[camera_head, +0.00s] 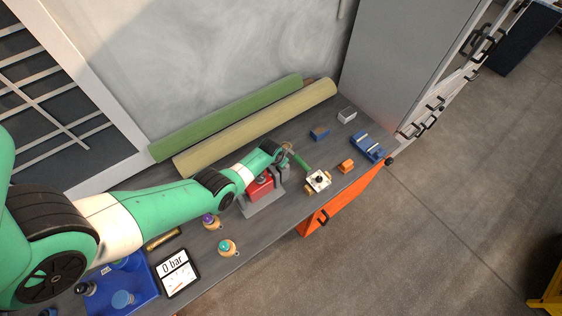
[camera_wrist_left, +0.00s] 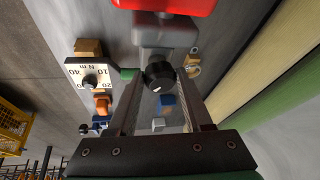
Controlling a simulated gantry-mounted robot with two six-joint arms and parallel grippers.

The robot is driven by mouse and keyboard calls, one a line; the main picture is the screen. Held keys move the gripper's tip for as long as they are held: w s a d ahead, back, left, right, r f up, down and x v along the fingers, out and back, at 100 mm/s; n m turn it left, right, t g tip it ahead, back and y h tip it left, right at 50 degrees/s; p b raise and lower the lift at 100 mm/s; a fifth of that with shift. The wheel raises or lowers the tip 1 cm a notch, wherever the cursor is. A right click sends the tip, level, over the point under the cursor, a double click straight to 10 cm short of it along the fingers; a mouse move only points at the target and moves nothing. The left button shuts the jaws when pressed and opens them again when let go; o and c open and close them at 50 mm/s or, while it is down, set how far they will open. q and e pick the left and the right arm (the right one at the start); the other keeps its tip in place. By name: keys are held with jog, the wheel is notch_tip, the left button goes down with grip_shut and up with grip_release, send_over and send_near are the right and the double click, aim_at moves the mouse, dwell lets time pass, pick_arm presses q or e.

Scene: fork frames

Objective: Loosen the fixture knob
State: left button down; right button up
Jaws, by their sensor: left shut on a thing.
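The black fixture knob (camera_wrist_left: 159,75) sits on the grey fixture, with a red block (camera_wrist_left: 170,5) beyond it in the left wrist view. My left gripper (camera_wrist_left: 160,88) has its two fingers on either side of the knob and is shut on it. In the head view my left arm reaches over the table to the fixture (camera_head: 262,206), where the red block (camera_head: 259,188) shows. The arm hides the knob there. My right gripper is in neither view.
A white dial (camera_head: 318,181) marked N m stands right of the fixture, near a green handle (camera_head: 302,163). Blue, orange and grey pieces lie farther right. Green (camera_head: 225,118) and beige (camera_head: 255,128) rolls line the wall. A 0 bar display (camera_head: 177,273) lies front left.

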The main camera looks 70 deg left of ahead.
pick_arm(q)
jog(key=n, duration=0.2)
jog(key=n+g+b, duration=0.1)
jog(key=n, duration=0.1)
jog(key=n+g+y+b, duration=0.1)
jog(key=n, duration=0.1)
jog(key=shift+w+d+f, duration=0.2)
jog(key=shift+w+f, duration=0.05)
jog(key=shift+n+g+b, duration=0.4)
jog(key=shift+n+b, duration=0.1)
jog(key=shift+n, duration=0.4)
jog(key=shift+r, duration=0.15)
jog(key=shift+c, duration=1.5)
grip_release()
jog(key=shift+w, duration=0.1)
